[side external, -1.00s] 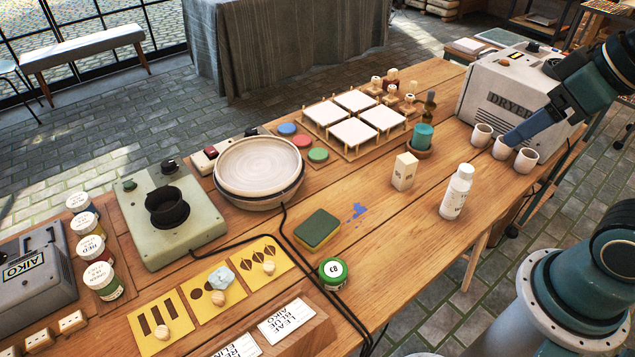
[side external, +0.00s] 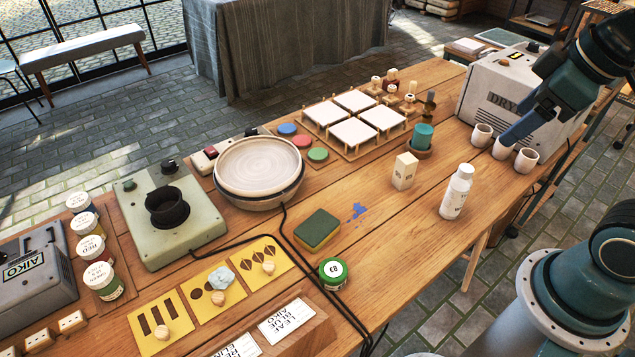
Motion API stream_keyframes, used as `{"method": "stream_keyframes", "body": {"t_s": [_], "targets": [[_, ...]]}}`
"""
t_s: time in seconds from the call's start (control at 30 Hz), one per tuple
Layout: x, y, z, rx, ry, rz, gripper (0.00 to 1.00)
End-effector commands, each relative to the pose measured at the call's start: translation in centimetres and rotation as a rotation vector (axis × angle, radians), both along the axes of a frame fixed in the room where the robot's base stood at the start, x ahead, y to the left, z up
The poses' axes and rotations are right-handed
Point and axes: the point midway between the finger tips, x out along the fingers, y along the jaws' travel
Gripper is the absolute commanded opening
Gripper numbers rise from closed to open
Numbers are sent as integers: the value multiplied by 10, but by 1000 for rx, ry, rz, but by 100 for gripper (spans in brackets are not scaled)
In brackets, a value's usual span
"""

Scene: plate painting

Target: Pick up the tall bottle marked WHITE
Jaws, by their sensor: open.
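The tall white bottle (side external: 456,192) stands upright on the right part of the wooden table, near its front edge. Its label faces partly right and I cannot read it. My gripper (side external: 510,138) is above and to the right of the bottle, in front of the dryer and by the white cups. It is open, with nothing seen between its fingers, and apart from the bottle. One finger is largely hidden in this view.
Several white cups (side external: 525,160) stand by the dryer (side external: 505,95), close to my gripper. A small cream carton (side external: 404,171) and a teal block (side external: 421,136) on a round holder stand left of the bottle.

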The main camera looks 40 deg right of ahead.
Motion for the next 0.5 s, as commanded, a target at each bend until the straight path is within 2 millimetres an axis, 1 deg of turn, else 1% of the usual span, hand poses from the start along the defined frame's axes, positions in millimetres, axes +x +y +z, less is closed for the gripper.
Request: {"method": "stream_keyframes", "body": {"t_s": [0.1, 0.37, 0.5], "targets": [[12, -8, -6, -60, 48, 116, 70], [35, -27, -22, -172, 145, 400, 70], [47, -38, -32, -217, 195, 558, 70]]}}
